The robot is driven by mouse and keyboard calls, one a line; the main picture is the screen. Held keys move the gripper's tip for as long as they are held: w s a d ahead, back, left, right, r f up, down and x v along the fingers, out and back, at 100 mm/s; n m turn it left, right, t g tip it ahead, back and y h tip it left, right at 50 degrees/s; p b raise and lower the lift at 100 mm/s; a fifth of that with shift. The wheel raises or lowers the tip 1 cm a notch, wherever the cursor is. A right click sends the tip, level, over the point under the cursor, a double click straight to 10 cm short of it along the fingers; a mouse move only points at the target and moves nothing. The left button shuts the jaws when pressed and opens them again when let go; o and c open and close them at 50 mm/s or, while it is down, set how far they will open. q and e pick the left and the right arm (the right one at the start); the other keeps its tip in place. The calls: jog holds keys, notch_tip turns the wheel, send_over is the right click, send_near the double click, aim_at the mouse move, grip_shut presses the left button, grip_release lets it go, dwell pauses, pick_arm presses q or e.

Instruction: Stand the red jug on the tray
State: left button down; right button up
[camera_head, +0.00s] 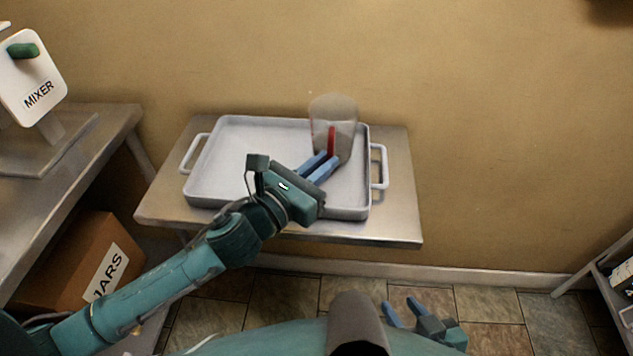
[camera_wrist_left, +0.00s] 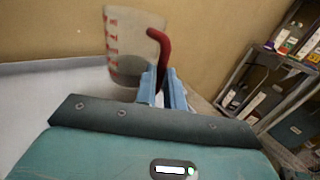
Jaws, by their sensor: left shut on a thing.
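The red jug (camera_head: 322,121) is a clear, see-through measuring jug with a red handle and red markings. It looks upright in both views; it also shows in the left wrist view (camera_wrist_left: 128,47). My left gripper (camera_head: 330,160) is shut on its red handle (camera_wrist_left: 162,48). The jug is at the back right part of the pale grey tray (camera_head: 255,160). I cannot tell whether its base touches the tray or hangs just above it. My right gripper (camera_head: 398,301) is low in the head view, away from the tray, with its blue fingers apart and empty.
The tray lies on a small metal table (camera_head: 395,218) against the wall and is otherwise empty. A shelf with bottles (camera_wrist_left: 285,65) stands at right.

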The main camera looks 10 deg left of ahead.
pick_arm(q)
notch_tip(320, 180, down, 4)
jog(key=shift+r+b, duration=0.1)
jog(key=shift+b, duration=0.5)
jog(key=c, duration=1.5)
grip_release()
jog(key=shift+f, duration=0.2)
jog(key=shift+r, duration=0.1)
